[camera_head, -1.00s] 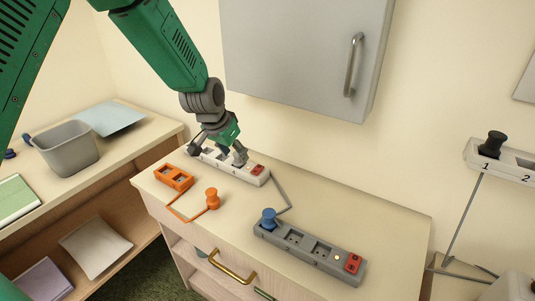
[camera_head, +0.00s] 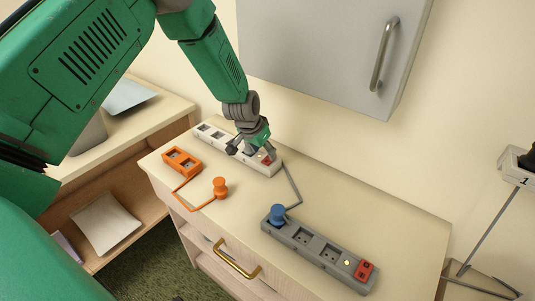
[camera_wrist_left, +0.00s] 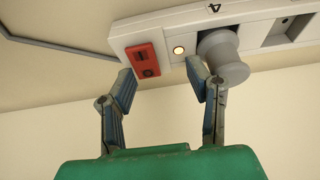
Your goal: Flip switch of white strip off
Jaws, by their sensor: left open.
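The white strip (camera_head: 211,133) lies at the back of the cabinet top, against the wall. In the left wrist view the strip (camera_wrist_left: 263,14) crosses the top, with a red switch (camera_wrist_left: 146,60) at its end, a glowing round light (camera_wrist_left: 178,50) and a grey plug (camera_wrist_left: 222,58) in a socket. My left gripper (camera_head: 252,156) is over the switch end of the strip and partly hides it. In the wrist view its fingers (camera_wrist_left: 160,82) are spread and empty, one near the switch, the other near the plug. Contact cannot be told.
An orange strip (camera_head: 181,162) with an orange plug (camera_head: 220,187) lies at the front left of the cabinet top. A grey strip (camera_head: 315,248) with a blue plug (camera_head: 278,214) and red switch lies at the front right. A grey wall cabinet (camera_head: 320,50) hangs above.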

